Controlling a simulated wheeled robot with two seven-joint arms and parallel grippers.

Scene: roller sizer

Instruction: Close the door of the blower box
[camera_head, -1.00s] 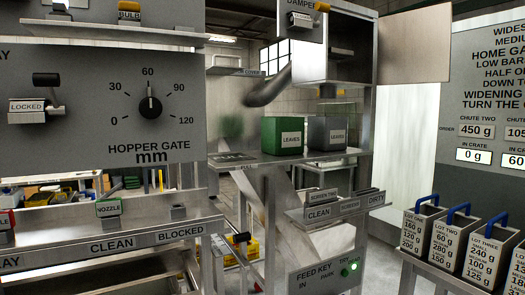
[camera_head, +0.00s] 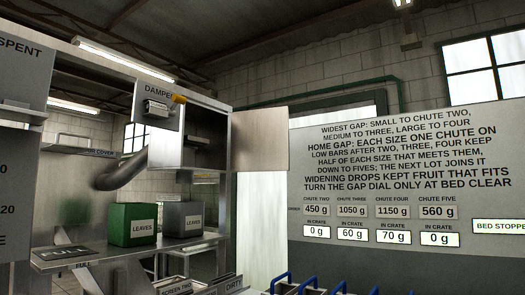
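The blower box (camera_head: 187,142) is a grey metal cabinet at upper left of centre in the head view. Its front is open and shows a dark inside with a small shelf or part in it. Its door (camera_head: 260,139) is a flat pale panel, swung open to the right from the box's right edge. A damper panel (camera_head: 157,107) with a yellow-tipped lever is at the box's left. Neither of my grippers is in view.
A green leaves bin (camera_head: 133,227) and a grey leaves bin (camera_head: 182,219) stand on a shelf below the box. A bent grey duct (camera_head: 122,171) runs to the box's left. A large instruction board (camera_head: 400,180) stands right of the door. Blue-handled crates (camera_head: 310,284) show at the bottom edge.

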